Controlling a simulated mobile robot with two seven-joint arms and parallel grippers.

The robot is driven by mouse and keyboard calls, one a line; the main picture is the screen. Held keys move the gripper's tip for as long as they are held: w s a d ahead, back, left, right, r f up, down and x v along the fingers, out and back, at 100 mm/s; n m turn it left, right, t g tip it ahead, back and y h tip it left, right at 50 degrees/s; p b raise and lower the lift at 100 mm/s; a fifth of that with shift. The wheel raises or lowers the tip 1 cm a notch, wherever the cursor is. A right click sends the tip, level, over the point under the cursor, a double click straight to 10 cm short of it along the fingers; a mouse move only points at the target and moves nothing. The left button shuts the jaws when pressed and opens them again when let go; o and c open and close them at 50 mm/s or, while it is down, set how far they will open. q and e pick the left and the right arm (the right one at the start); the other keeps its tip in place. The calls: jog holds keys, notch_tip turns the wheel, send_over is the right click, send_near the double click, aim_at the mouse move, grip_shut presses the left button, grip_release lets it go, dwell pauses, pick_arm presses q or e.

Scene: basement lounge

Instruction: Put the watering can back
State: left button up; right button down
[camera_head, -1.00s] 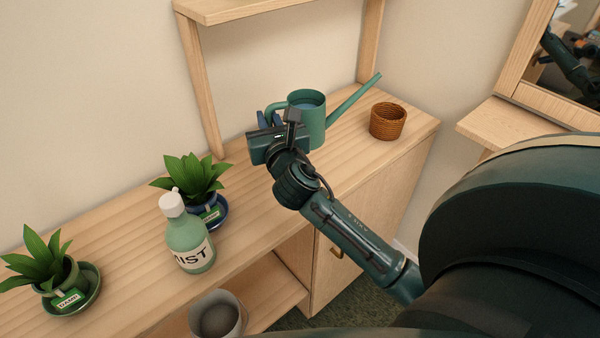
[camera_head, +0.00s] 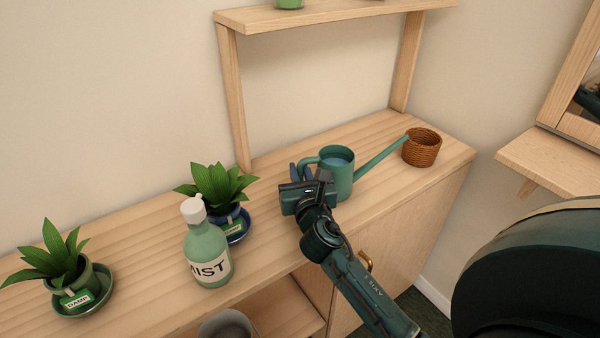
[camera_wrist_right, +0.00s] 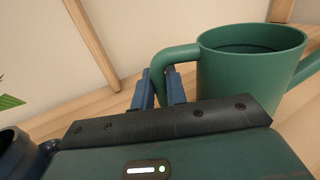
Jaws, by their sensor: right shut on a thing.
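The green watering can (camera_head: 340,172) is upright at the right part of the wooden cabinet top, its long spout pointing right toward a wicker basket. Water shows inside its open top. My right gripper (camera_head: 301,172) is at the can's left side, shut on its handle. In the right wrist view, the blue fingers (camera_wrist_right: 160,88) close about the handle of the can (camera_wrist_right: 245,75). I cannot tell for sure whether the can's base touches the wood. My left gripper is not in view.
The wicker basket (camera_head: 422,148) stands right of the can, near the spout tip. A mist bottle (camera_head: 207,250) and two potted plants (camera_head: 218,186) (camera_head: 72,272) stand to the left. A raised shelf (camera_head: 330,14) is behind. A grey pot (camera_head: 226,325) is below.

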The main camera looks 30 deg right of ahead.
jog(key=c, duration=1.4)
grip_release()
jog(key=shift+f, duration=0.1)
jog(key=shift+r, duration=0.25)
jog(key=v, duration=1)
jog(key=shift+s+a+f, duration=0.15)
jog(key=shift+s, duration=0.1)
jog(key=shift+s+a, duration=0.2)
jog(key=shift+s, duration=0.5)
